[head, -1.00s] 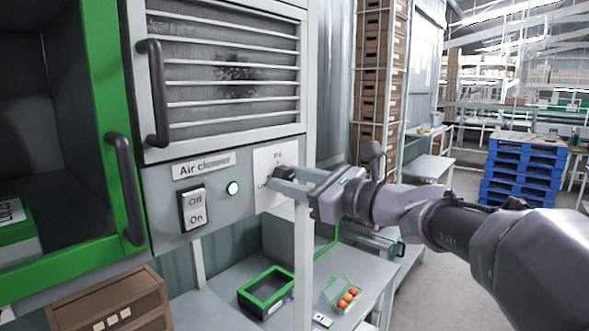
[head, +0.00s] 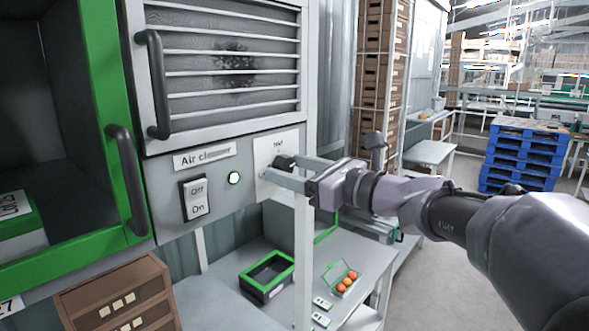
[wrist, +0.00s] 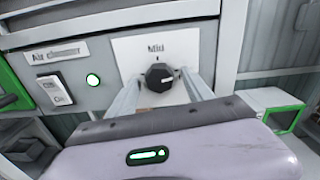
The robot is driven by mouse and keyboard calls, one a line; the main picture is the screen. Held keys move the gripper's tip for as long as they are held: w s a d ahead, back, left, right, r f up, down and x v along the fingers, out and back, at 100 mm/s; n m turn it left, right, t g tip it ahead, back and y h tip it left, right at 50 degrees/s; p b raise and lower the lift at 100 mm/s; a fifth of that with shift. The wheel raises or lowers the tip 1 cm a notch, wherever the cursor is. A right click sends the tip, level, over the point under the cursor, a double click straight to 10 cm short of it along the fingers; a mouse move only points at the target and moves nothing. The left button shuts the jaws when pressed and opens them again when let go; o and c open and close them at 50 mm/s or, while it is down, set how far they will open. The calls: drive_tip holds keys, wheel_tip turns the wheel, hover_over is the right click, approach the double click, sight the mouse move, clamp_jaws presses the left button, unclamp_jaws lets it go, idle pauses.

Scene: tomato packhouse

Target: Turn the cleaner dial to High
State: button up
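The cleaner dial (wrist: 160,77) is a black knob on a white label plate (wrist: 126,48) on the air cleaner's front panel. The word "Mid" shows above it in the wrist view; the other markings are hidden or too small to read. The dial also shows in the head view (head: 285,162), partly behind a finger. My gripper (head: 277,168) is open at the panel, with one finger on each side of the dial. I cannot make out clearly where the dial points.
A white Off/On rocker switch (head: 195,199) and a lit green lamp (head: 234,178) sit left of the dial. A dark handle (head: 153,85) sticks out above. Below, a bench (head: 345,258) holds a green-rimmed box (head: 266,291) and a carton of tomatoes (head: 352,272).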

drive_tip(key=b+v, duration=0.1)
drive_tip(key=v, duration=1.6)
drive_tip(key=shift+s, duration=0.2)
drive_tip(key=shift+d, duration=0.15)
drive_tip(key=s+a+f+n+g+h+b, duration=0.1)
drive_tip(key=s+a+f+n+g+b, duration=0.15)
drive_tip(key=f, duration=0.45)
drive_tip(key=s+a+f+n+g+h+b, duration=0.1)
drive_tip(key=s+a+f+n+h+b, duration=0.1)
drive_tip(key=s+f+b, duration=0.35)
drive_tip(key=s+a+f+n+g+h+b, duration=0.1)
drive_tip(key=a+f+n, duration=0.2)
drive_tip(key=f, duration=0.6)
drive_tip(key=s+d+f+n+h+b, duration=0.2)
drive_tip(key=s+f+n+b, duration=0.1)
drive_tip(key=f, duration=0.4)
drive_tip(key=s+d+f+n+h+b, duration=0.2)
drive_tip(key=s+f+n+h+b, duration=0.1)
drive_tip(key=f, duration=0.4)
drive_tip(key=s+d+f+n+h+b, duration=0.2)
drive_tip(key=s+f+n, duration=0.3)
drive_tip(key=f, duration=0.3)
drive_tip(key=shift+n+g+h+b, duration=0.35)
drive_tip(key=shift+n+h+b, duration=0.25)
drive_tip(key=shift+n+b, duration=0.3)
